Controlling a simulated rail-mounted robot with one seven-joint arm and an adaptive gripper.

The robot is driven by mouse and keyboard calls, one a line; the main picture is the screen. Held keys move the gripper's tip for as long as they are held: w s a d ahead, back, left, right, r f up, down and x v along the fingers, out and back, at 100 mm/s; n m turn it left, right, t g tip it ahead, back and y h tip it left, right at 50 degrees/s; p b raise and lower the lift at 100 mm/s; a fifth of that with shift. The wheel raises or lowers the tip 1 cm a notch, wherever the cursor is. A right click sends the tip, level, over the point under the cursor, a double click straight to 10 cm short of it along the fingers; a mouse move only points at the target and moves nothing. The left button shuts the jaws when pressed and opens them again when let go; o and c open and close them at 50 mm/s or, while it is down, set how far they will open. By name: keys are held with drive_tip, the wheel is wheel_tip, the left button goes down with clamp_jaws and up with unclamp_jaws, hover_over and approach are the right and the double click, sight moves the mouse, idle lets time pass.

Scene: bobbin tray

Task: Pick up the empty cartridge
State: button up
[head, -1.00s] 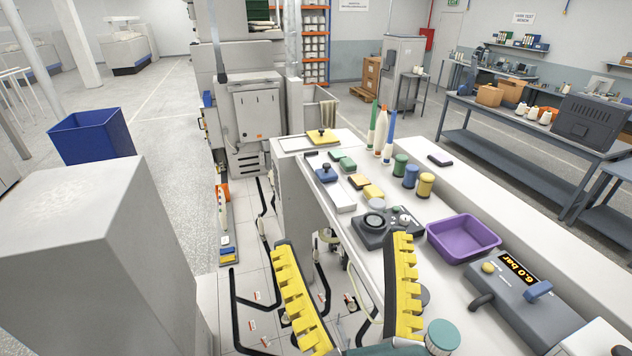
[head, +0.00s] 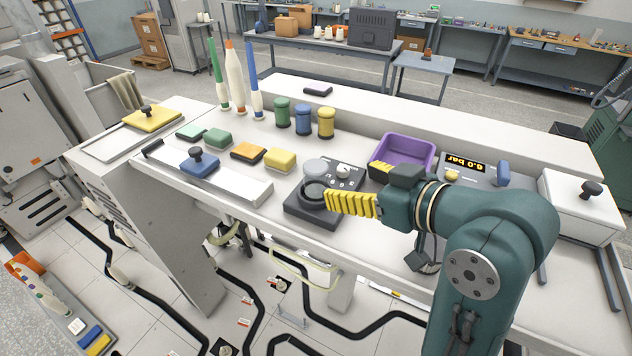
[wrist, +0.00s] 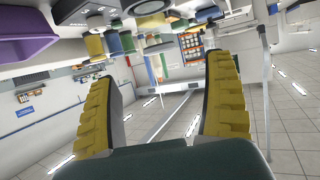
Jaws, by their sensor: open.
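I cannot tell for certain which item is the empty cartridge. Three upright lidded cylinders stand behind the dark device on the bench: green (head: 283,114), blue (head: 303,120) and yellow (head: 326,123). They also show along the top of the wrist view, which looks upside down. My gripper (head: 350,187) has yellow ribbed fingers, spread apart and empty. It is in front of the purple tray (head: 428,158), over or beside the right side of the dark device (head: 296,212); its exact height is unclear. In the wrist view, nothing is between the fingers (wrist: 160,75).
Tall green (head: 217,80), white-orange (head: 236,85) and blue (head: 254,85) cones stand behind. Flat green, orange and yellow blocks lie left of the dark device. A blue knobbed piece (head: 199,166) rests on a pale rail. A grey "6.0 bar" unit (head: 480,172) stands right.

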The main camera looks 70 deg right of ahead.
sight(324, 176)
drive_tip(key=x, duration=0.5)
drive_tip(key=shift+w+d+p, duration=0.1)
drive_tip(key=shift+w+p, duration=0.15)
drive_tip(key=shift+p, duration=0.15)
drive_tip(key=x, duration=0.3)
drive_tip(key=p+x, duration=0.1)
drive_tip(key=x, duration=0.2)
drive_tip(key=shift+s+d+f+p, duration=0.15)
drive_tip(key=shift+s+f+p, duration=0.1)
drive_tip(key=shift+f+p, duration=0.05)
drive_tip(key=c, duration=1.3)
drive_tip(key=shift+o, duration=0.2)
